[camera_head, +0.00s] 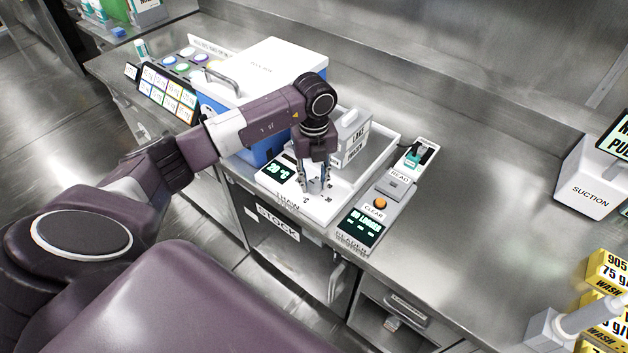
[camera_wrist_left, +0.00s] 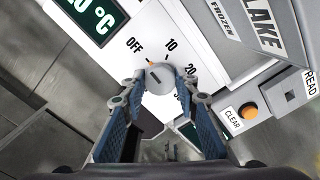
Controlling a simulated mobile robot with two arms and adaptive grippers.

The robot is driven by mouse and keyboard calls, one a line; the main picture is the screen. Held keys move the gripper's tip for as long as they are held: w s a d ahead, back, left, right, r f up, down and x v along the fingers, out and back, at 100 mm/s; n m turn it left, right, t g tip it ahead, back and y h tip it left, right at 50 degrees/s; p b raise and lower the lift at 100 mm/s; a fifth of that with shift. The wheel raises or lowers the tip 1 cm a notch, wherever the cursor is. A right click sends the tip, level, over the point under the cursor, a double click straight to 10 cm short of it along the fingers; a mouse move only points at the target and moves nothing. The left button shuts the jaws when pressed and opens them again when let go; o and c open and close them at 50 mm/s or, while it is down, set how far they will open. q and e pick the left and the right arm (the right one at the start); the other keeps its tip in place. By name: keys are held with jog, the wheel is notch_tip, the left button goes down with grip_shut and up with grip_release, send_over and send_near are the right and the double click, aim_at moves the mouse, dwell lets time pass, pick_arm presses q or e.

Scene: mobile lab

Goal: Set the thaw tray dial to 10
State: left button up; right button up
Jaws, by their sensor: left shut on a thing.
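The thaw tray (camera_head: 339,207) is a white unit on the steel counter with a lit display (camera_head: 276,170) that reads about 20 °C. Its round grey dial knob (camera_wrist_left: 160,83) shows in the left wrist view, with OFF, 10, 20 and a partly hidden 30 printed around it. My left gripper (camera_head: 315,187) points down at the tray's front and is shut on the knob, one finger at each side. My right gripper is not in view.
A grey-white box (camera_head: 352,137) sits in the tray's rear. A bead reader (camera_head: 396,190) with an orange CLEAR button (camera_head: 380,202) stands close on the right. A blue and white cooler (camera_head: 285,62) is behind my left arm. The counter further right is clear up to the suction unit (camera_head: 588,178).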

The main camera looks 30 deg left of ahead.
pick_arm(q)
jog(key=m+b, duration=0.3)
jog(key=m, duration=0.2)
jog(key=shift+f+m, duration=0.1)
jog(key=shift+m, duration=0.2)
jog(key=m+b, duration=0.2)
jog(key=m, duration=0.1)
jog(key=shift+w, duration=0.1)
jog(key=shift+m+b, duration=0.6)
jog(key=shift+m, duration=0.7)
jog(key=shift+r, duration=0.2)
jog(key=o, duration=1.1)
